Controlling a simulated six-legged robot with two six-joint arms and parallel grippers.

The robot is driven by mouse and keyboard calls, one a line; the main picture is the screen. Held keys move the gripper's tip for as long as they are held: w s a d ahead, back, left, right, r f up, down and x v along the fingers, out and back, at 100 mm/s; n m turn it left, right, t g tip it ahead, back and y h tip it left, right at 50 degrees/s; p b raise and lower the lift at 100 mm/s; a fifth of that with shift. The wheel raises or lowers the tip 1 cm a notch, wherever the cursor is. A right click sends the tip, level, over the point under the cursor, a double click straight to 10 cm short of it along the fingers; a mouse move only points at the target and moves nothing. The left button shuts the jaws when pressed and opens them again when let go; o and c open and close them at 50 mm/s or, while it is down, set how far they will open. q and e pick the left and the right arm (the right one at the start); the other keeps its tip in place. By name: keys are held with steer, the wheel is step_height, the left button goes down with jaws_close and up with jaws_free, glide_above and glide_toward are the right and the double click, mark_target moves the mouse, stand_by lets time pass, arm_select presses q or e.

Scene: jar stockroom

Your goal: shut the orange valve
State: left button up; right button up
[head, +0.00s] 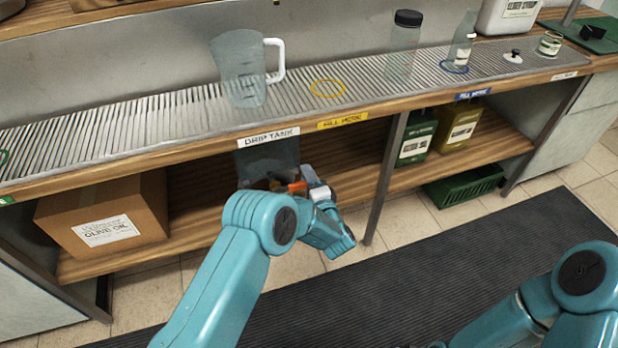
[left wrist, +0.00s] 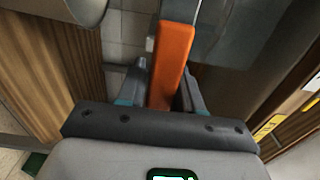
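The orange valve (left wrist: 172,60) shows in the left wrist view as a long flat orange lever running between the two fingers of my left gripper (left wrist: 162,85). The fingers are drawn in close on both sides of it. In the head view only a small orange piece of the valve (head: 297,186) shows, at the front of the grey drip tank (head: 268,158) under the counter. My left gripper (head: 312,180) is at it, partly hidden by my arm. My right arm comes in at the lower right, and its gripper is out of view.
A cardboard box (head: 150,205) stands on the lower shelf (head: 200,205) at the left. Dark green and olive canisters (head: 460,128) stand at the right, beyond a metal post (head: 385,180). A clear pitcher (head: 238,70) stands on the slatted counter (head: 180,118) above. A dark mat covers the floor in front.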

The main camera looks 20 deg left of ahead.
arm_select(q)
steer(key=shift+o, duration=0.8)
steer(key=shift+a, duration=0.1)
steer(key=p+v, duration=0.2)
steer(key=v, duration=1.4)
steer(key=shift+d, duration=0.25)
steer(key=shift+s, duration=0.1)
